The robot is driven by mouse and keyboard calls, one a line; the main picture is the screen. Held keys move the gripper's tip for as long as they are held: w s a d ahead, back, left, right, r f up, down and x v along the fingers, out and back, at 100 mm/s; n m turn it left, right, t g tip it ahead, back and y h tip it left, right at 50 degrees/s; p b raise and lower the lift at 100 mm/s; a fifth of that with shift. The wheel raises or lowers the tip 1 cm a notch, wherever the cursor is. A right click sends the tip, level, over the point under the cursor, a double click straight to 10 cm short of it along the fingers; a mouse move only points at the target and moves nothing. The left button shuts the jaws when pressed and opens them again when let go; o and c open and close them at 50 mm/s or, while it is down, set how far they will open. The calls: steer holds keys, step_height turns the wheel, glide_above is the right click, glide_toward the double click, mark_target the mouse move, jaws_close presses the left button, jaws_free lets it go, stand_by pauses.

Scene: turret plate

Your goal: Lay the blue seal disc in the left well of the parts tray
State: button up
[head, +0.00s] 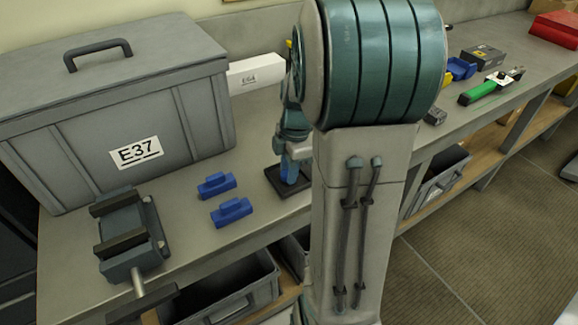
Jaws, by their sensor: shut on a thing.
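My gripper (289,180) points down at the bench, just left of my large teal and grey arm links. It is shut, low over a small dark tray (275,177), which looks like the parts tray. Blue shows at the fingers, but I cannot make out the outline of the blue seal disc there, and no loose disc shows elsewhere. My arm covers the tray's right side. I cannot tell the left well from the rest, or whether the fingers touch the tray.
Two blue blocks (232,211) lie left of the tray. A vise (130,235) stands at front left, a grey case (115,100) marked E37 behind it. A white E64 box (256,75) stands at the back. A green-handled tool (484,90) lies right, beyond my arm.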

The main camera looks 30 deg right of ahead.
steer(key=o, duration=1)
steer(key=r, duration=0.4)
steer(key=d+r, duration=0.1)
steer(key=r, duration=0.8)
steer(key=shift+s+d+r, duration=0.1)
steer(key=shift+d+r, duration=0.25)
steer(key=shift+r, duration=0.05)
steer(key=s+a+f+m+t, duration=0.1)
steer(key=s+a+f+m, duration=0.1)
steer(key=s+a+m, duration=0.2)
steer(key=s+a+f+m+t+h, duration=0.1)
steer(key=s+a+f+m, duration=0.1)
steer(key=s+a+m, duration=0.2)
steer(key=s+a+f+m, duration=0.2)
steer(key=s+a+m, duration=0.2)
steer(key=a+m, duration=0.2)
steer(key=shift+f+m+t, duration=0.2)
steer(key=shift+m, duration=0.45)
steer(key=shift+f+m+t, duration=0.2)
steer(key=shift+m, duration=0.45)
